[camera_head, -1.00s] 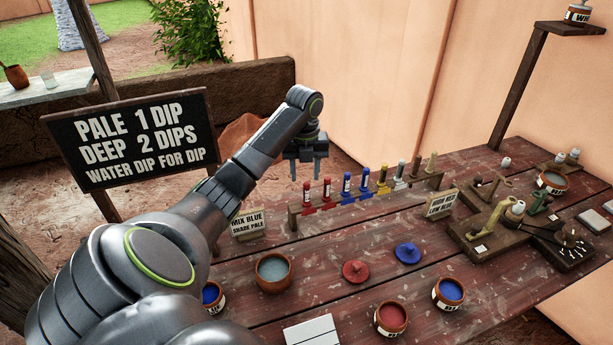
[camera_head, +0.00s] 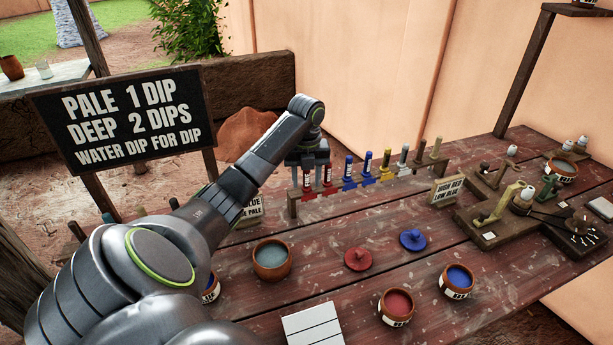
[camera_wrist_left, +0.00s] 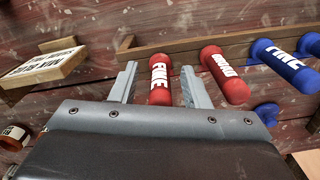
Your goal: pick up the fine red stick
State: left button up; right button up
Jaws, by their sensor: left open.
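The fine red stick (camera_head: 306,185) stands at the left end of the wooden stick rack. In the left wrist view the red stick marked FINE (camera_wrist_left: 160,88) lies between the two fingers of my left gripper (camera_wrist_left: 158,72). The fingers are open, one on each side of it, with a gap showing. In the head view my left gripper (camera_head: 308,166) is over this end of the rack and partly hides the stick's top. A second red stick (camera_wrist_left: 226,76), with another label, stands just right of the right finger.
Blue sticks (camera_wrist_left: 284,64), a yellow one and others continue along the rack (camera_head: 360,188) to the right. A small sign (camera_wrist_left: 45,68) stands left of the rack. A water bowl (camera_head: 272,262), lids and paint pots are nearer on the table.

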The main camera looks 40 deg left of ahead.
pick_arm(q)
grip_shut()
pick_arm(e)
jog(key=shift+a, duration=0.3)
